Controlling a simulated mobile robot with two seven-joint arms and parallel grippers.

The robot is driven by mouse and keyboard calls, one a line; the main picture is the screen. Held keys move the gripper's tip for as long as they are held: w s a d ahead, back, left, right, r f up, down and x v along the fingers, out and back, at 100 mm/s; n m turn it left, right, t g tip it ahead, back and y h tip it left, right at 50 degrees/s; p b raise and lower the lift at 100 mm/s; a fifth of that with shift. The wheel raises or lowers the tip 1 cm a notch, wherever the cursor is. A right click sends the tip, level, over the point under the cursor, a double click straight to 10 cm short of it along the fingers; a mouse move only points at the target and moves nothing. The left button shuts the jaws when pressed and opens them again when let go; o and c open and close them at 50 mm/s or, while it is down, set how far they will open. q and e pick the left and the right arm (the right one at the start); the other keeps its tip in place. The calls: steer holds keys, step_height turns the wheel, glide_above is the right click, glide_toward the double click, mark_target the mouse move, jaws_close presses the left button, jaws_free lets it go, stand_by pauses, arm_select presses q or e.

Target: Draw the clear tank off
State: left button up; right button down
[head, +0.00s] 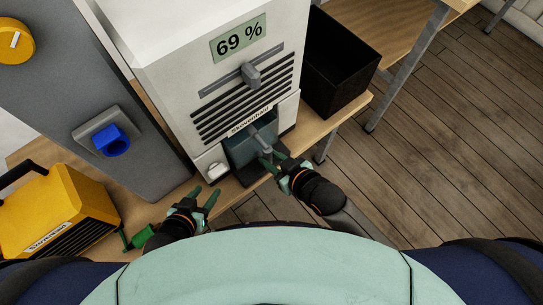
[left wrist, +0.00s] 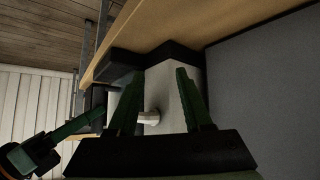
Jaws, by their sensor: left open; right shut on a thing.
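The clear tank (head: 238,152) sits low in the front of the white machine (head: 185,70), whose display reads 69 %. A grey handle (head: 266,134) sticks out of the tank's front. My right gripper (head: 270,158) is shut on this handle, its fingers partly hiding it. My left gripper (head: 206,191) is open and empty, just in front of the machine's lower left corner, near a small white knob (head: 213,169). In the left wrist view the knob (left wrist: 149,118) shows between the open fingers, and my right gripper shows at the left edge.
A black open bin (head: 338,62) stands right of the machine on the wooden table (head: 318,128). A grey cabinet with a blue socket-like fitting (head: 111,140) and a yellow unit (head: 60,210) stand left. Floor on the right is clear.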

arm_select(q)
steer(key=shift+r+p, duration=0.7)
steer(key=shift+r, duration=0.1)
arm_select(e)
steer(key=shift+s+d, duration=0.45)
steer(key=shift+s, duration=0.15)
steer(key=shift+s+d, duration=0.4)
steer(key=shift+s, duration=0.2)
arm_select(q)
steer(key=shift+r+p, duration=1.1)
steer(key=shift+p, duration=0.05)
arm_select(e)
steer(key=s+d, duration=0.3)
steer(key=s, duration=0.2)
steer(key=shift+d, duration=0.25)
steer(key=c, duration=0.6)
jaws_free()
